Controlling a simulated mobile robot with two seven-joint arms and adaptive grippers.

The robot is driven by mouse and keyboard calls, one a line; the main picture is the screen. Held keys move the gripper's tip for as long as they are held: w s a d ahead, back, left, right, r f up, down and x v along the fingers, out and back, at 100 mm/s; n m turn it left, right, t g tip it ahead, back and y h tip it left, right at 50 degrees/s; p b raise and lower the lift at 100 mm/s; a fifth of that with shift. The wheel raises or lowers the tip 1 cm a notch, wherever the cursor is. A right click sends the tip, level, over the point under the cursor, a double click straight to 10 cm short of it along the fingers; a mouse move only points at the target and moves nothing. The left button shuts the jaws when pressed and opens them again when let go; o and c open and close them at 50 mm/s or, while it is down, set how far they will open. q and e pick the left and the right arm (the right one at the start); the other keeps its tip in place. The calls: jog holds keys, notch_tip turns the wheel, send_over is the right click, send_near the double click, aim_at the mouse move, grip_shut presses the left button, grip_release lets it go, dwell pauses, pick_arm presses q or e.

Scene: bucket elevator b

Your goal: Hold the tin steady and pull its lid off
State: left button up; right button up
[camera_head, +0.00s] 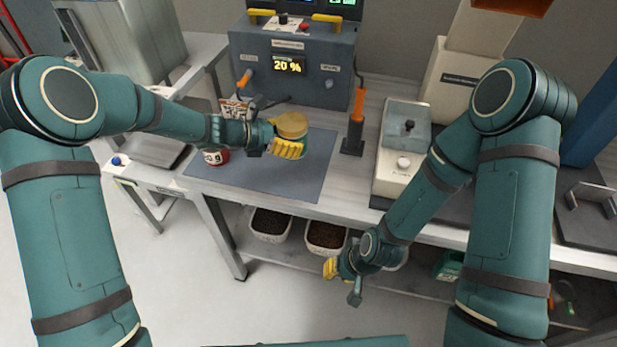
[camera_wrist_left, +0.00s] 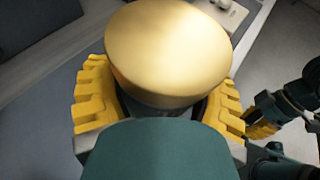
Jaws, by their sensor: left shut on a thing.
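The tin's gold round lid (camera_head: 292,124) sits on top of the tin above the grey mat. My left gripper (camera_head: 287,149) is shut on the tin below the lid. In the left wrist view the lid (camera_wrist_left: 168,50) fills the upper middle, with yellow fingers on both sides of the tin; the tin's body is mostly hidden. The lid appears seated. My right gripper (camera_head: 331,268) is low in front of the bench, well away from the tin, and looks empty. It also shows at the right of the left wrist view (camera_wrist_left: 262,120); its finger gap is unclear.
The grey mat (camera_head: 300,178) is mostly bare. A control box (camera_head: 295,65) reading 20 % stands behind, with an orange-handled tool (camera_head: 356,122) to its right. Bins (camera_head: 326,237) sit on the shelf below.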

pick_arm(q)
jog(key=shift+d, duration=0.3)
jog(key=shift+f, duration=0.3)
notch_tip(320, 180, down, 9)
jog(key=shift+w+f+b, duration=0.1)
jog(key=shift+f+b, duration=0.05)
jog(key=shift+b, duration=1.05)
pick_arm(e)
jog(key=f, duration=0.1)
jog(key=d+f, duration=0.1)
jog(key=shift+s+f+m, duration=0.2)
jog(key=shift+f+m, duration=0.1)
jog(key=shift+f, duration=0.05)
pick_arm(q)
jog(key=shift+f, duration=0.1)
jog(key=o, duration=1)
jog(key=shift+f, duration=0.1)
pick_arm(e)
jog(key=shift+f, duration=0.1)
